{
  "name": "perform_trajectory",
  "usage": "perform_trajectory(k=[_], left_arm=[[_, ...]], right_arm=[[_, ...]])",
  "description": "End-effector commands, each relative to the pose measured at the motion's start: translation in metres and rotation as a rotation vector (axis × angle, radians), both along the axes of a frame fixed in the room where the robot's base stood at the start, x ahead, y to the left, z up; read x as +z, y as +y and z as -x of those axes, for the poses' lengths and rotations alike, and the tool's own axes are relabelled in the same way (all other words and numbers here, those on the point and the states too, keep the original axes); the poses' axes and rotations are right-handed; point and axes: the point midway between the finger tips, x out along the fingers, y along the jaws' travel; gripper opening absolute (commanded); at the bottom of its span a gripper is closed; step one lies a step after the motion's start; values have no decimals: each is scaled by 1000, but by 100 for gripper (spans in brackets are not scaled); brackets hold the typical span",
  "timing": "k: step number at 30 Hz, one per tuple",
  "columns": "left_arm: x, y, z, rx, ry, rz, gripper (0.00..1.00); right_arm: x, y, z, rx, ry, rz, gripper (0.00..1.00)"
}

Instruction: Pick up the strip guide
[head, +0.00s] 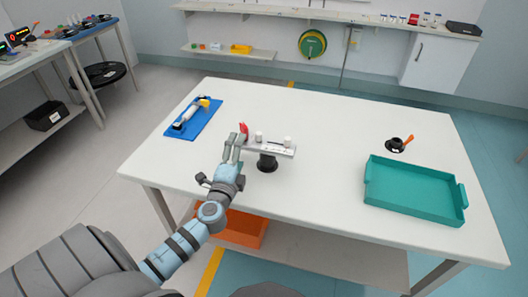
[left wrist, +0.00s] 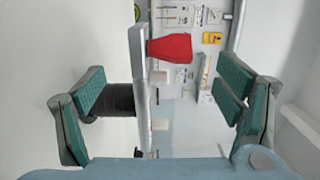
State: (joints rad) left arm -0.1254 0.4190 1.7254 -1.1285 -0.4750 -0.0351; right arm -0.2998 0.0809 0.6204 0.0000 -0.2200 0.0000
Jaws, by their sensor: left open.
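A pale bar (head: 275,149) with two white posts and a red end piece (head: 244,129) sits on a black round stand (head: 267,162) in the middle of the white table. It looks like the strip guide, but I cannot be certain. In the left wrist view the bar (left wrist: 137,75) runs upright in the picture, with the red piece (left wrist: 170,48) and the dark stand (left wrist: 108,100) beside it. My left gripper (head: 234,150) is open and empty at the bar's left end. Its teal-padded fingers are spread wide, with the bar between them in the wrist picture. My right gripper is not in view.
A blue mat (head: 207,122) with a white and yellow tool (head: 190,112) lies at the left. A teal tray (head: 415,190) and a black holder with an orange handle (head: 397,144) are at the right. The table's front and back right are clear.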

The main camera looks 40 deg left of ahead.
Motion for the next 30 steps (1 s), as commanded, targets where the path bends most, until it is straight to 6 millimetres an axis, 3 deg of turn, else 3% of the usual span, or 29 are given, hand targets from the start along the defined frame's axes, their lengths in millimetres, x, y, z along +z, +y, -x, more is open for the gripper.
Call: perform_trajectory(k=[12,20,30], left_arm=[[4,26,-66,3,-1,4,85],[4,28,-73,2,0,4,85],[4,28,-73,2,0,4,31]], right_arm=[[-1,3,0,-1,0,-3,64],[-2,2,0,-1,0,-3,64],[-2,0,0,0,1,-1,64]])
